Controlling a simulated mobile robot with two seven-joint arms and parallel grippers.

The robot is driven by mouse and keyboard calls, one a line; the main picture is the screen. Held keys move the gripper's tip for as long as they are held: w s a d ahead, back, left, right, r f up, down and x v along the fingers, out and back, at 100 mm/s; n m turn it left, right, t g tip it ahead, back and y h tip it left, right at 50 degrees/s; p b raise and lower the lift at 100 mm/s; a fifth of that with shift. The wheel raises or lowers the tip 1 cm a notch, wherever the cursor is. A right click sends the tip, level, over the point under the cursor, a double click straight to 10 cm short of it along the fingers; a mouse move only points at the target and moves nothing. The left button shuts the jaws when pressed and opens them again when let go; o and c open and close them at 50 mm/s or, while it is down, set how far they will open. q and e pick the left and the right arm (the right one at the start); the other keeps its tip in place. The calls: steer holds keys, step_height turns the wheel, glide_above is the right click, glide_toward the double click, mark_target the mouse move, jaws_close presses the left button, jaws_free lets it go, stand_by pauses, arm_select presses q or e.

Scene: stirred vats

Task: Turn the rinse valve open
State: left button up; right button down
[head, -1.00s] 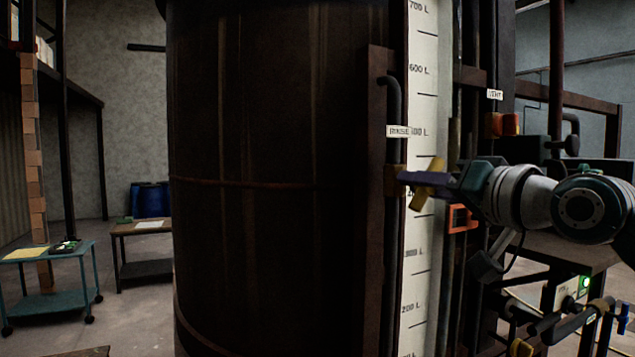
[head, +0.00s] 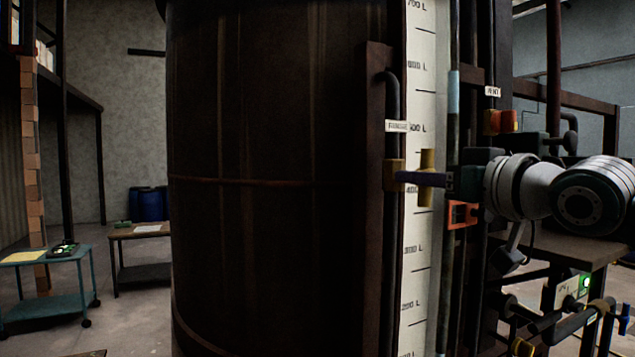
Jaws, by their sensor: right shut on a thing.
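The rinse valve has a brass body (head: 394,175) on a dark vertical pipe at the right side of the vat, below a white label (head: 397,127), blurred now but reading RINSE in the earlier frame. Its yellow handle (head: 427,162) stands upright in front of the white level scale. My right gripper (head: 424,179) reaches in from the right and is shut on the middle of the yellow handle. The dark fingers hide the handle's centre. My left gripper is not in view.
The large dark vat (head: 280,200) fills the middle. A vent valve with an orange-red part (head: 501,122) and an orange frame (head: 462,215) are close to my right gripper. Pipes with a blue handle (head: 625,318) are at lower right. A teal cart (head: 50,310) stands at left.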

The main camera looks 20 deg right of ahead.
steer(key=n, duration=0.5)
steer(key=shift+n+b, duration=0.35)
steer(key=shift+n, duration=0.05)
steer(key=c, duration=1.5)
jaws_free()
steer(key=n, duration=0.5)
steer(key=shift+a, duration=0.1)
steer(key=shift+c, duration=0.2)
steer(key=shift+o, duration=0.9)
steer(key=shift+n, duration=0.7)
steer(key=shift+r, duration=0.1)
steer(key=o, duration=1.3)
steer(key=shift+c, duration=0.2)
